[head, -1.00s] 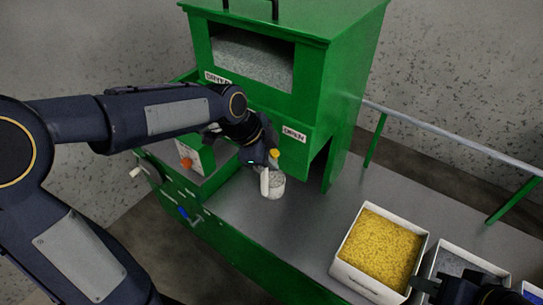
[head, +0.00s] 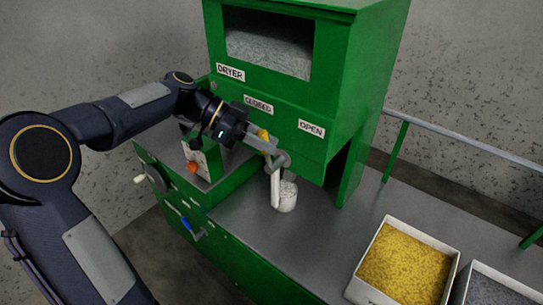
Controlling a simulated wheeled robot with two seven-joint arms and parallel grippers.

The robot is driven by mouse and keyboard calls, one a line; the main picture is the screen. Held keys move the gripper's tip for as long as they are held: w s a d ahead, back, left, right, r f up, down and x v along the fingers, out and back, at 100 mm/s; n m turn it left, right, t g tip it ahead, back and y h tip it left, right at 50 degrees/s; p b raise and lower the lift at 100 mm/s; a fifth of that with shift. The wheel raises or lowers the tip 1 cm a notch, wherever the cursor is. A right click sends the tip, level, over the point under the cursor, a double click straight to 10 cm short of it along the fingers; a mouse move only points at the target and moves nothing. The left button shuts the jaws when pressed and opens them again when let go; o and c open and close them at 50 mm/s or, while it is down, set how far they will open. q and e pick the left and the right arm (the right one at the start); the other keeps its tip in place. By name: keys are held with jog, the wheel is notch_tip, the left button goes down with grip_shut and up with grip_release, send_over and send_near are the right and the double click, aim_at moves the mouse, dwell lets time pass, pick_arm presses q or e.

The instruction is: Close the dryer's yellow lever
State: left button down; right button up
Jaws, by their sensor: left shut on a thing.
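The green dryer (head: 350,75) stands at the top centre, with a window of grey pellets and the labels DRYER, CLOSED and OPEN. Its yellow lever (head: 263,134) shows as a small yellow piece below and between the CLOSED and OPEN labels. My left gripper (head: 270,148) is at the lever, shut on it; the fingers hide part of it. My right gripper is out of view.
A white bin of yellow pellets (head: 405,262) and a bin of grey pellets (head: 495,290) sit at the lower right. An orange knob (head: 193,167) and a blue handle (head: 186,223) are at the left. The grey surface right of the cup is clear.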

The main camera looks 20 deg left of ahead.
pick_arm(q)
jog(key=shift+w+a+f+n+h+b, duration=0.2)
jog(key=shift+a+h+b, duration=0.25)
jog(key=shift+h+b, duration=0.3)
jog(key=shift+w+a+f+n+h+b, duration=0.1)
jog(key=shift+a+f+n+h+b, duration=0.15)
jog(key=shift+a+h+b, duration=0.35)
jog(key=shift+d, duration=0.2)
jog(key=c, duration=1.5)
grip_release()
jog(key=shift+c, duration=0.2)
jog(key=shift+a, duration=0.1)
jog(key=v, duration=0.7)
jog(key=shift+a, duration=0.4)
